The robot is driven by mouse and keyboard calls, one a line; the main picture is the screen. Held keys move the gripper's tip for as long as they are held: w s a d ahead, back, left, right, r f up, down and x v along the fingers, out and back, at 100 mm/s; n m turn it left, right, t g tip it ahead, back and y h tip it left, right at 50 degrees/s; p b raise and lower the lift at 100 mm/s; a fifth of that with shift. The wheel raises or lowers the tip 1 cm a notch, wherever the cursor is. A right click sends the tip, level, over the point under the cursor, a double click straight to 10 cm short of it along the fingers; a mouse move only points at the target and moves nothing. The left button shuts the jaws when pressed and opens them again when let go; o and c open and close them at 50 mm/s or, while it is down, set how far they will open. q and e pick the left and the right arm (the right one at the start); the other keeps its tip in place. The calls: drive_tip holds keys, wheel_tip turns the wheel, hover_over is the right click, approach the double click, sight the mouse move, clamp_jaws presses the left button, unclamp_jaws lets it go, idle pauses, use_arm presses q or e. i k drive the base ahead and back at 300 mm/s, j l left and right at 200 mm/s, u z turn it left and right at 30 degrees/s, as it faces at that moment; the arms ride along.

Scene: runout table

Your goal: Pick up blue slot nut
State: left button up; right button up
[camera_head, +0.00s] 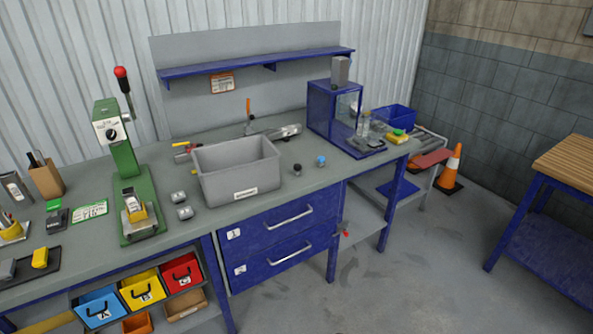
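A small blue object (321,161), which looks like the blue slot nut, sits on the grey workbench top (310,185). It is to the right of the grey bin (238,178) and left of the blue-framed cabinet. A similar small dark nut (297,169) stands just to its left, nearer the bin, and the two are apart. Nothing covers the blue nut. It is too small to make out its slot. Neither of my grippers shows in the head view.
A green press (125,165) and two metal cylinders (182,205) stand left of the bin. The blue cabinet (322,108) stands at right. Blue drawers (270,235) are below the bench front. Floor (420,270) is open between bench and wooden-topped table (570,160).

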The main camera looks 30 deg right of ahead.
sight(321, 158)
drive_tip(key=z, duration=1.3)
drive_tip(key=i+l+u, duration=0.35)
drive_tip(key=i+l, duration=0.35)
drive_tip(key=i, duration=0.3)
drive_tip(key=i+l+u, duration=0.35)
drive_tip(key=i+l, duration=0.55)
